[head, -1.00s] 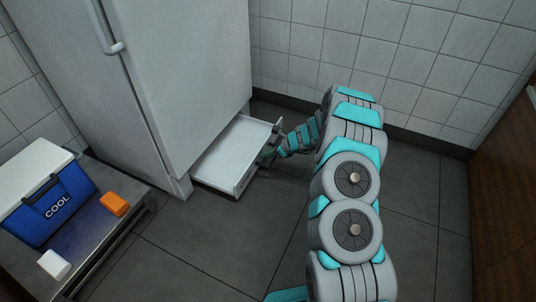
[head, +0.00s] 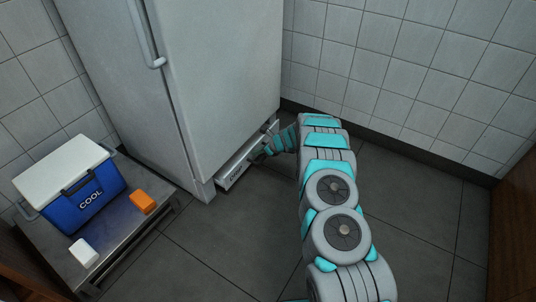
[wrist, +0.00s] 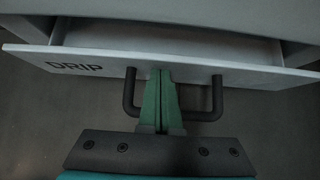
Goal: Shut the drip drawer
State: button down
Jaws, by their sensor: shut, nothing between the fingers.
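The drip drawer (head: 236,170) is at the foot of the grey fridge (head: 215,80), out by only a small gap. In the wrist view its front panel (wrist: 210,73) carries the word DRIP and a dark bar handle (wrist: 217,98), and a strip of its inside shows above the panel edge. My gripper (wrist: 162,75) is shut and empty, its green fingertips against or very close to the panel between the two handle posts. In the head view my gripper (head: 266,151) is at the drawer front, partly hidden by my arm.
A metal bench (head: 124,226) at the left holds a blue cooler (head: 88,203) with a white lid, an orange block (head: 143,201) and a white block (head: 83,252). The tiled wall (head: 400,70) stands behind. The dark floor (head: 215,250) in front is clear.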

aim_at(256, 146)
jog(key=shift+w+a, duration=0.6)
jog(key=shift+a, duration=0.25)
jog(key=shift+d+r, duration=0.1)
jog(key=shift+s+d+r+t+y, duration=1.15)
jog(key=shift+d+r, duration=1.1)
jog(key=shift+d, duration=2.2)
jog(key=shift+g, duration=0.25)
jog(key=x, duration=0.6)
jog(key=b+x, duration=0.1)
jog(key=x, duration=0.2)
jog(key=shift+s+a+f, duration=0.15)
jog(key=shift+a, duration=0.25)
